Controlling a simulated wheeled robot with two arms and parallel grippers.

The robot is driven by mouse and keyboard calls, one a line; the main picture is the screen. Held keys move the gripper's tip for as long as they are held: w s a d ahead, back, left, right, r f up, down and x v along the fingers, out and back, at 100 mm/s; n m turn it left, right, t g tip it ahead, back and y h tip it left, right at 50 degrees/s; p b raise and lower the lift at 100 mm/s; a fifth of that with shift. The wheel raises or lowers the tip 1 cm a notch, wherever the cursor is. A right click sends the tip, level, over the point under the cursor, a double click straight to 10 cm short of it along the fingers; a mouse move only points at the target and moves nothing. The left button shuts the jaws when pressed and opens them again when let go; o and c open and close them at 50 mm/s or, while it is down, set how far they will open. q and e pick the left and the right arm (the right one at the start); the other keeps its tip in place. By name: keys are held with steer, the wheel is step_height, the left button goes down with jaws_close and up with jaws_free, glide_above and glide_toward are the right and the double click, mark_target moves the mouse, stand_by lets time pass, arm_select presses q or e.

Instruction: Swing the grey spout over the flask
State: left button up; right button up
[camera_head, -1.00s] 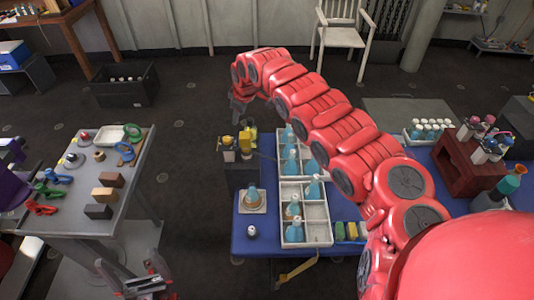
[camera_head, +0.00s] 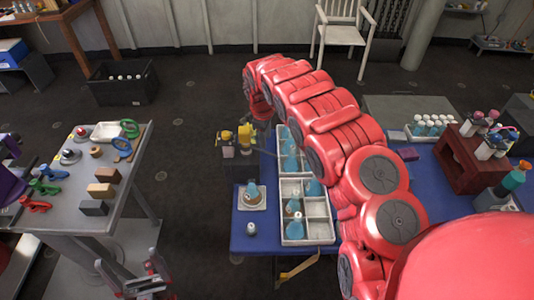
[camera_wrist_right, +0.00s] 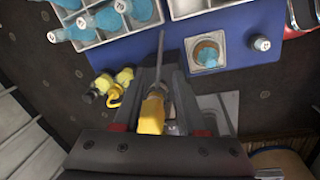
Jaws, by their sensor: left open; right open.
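The grey spout (camera_wrist_right: 161,58) is a thin rod pointing up the right wrist view, toward the rack side and left of the flask. It also shows faintly in the head view (camera_head: 265,152). A yellow part (camera_wrist_right: 152,113) lies at its base. My right gripper (camera_wrist_right: 163,78) is open, with its fingers on either side of the spout's base; contact is unclear. The flask (camera_wrist_right: 209,56) sits on a pale square stand (camera_wrist_right: 194,43), and shows in the head view (camera_head: 252,193). My left gripper (camera_head: 130,268) is open and empty by the grey table.
Other yellow fittings (camera_head: 225,137) stand beside the spout on a dark block (camera_head: 238,172). White racks (camera_head: 319,232) of blue flasks and a small capped bottle (camera_head: 250,229) stand on the blue table (camera_head: 242,246). A grey table (camera_head: 130,190) stands left, across open floor.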

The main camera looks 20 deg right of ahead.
mark_target(267, 153)
steer(key=f, duration=0.2)
steer(key=f+p, duration=0.1)
steer(key=f, duration=0.1)
steer(key=d+f, duration=0.1)
steer(key=f, duration=0.2)
steer(key=shift+w+f, duration=0.1)
steer(key=shift+w, duration=0.3)
jaws_close()
stand_by(1.1)
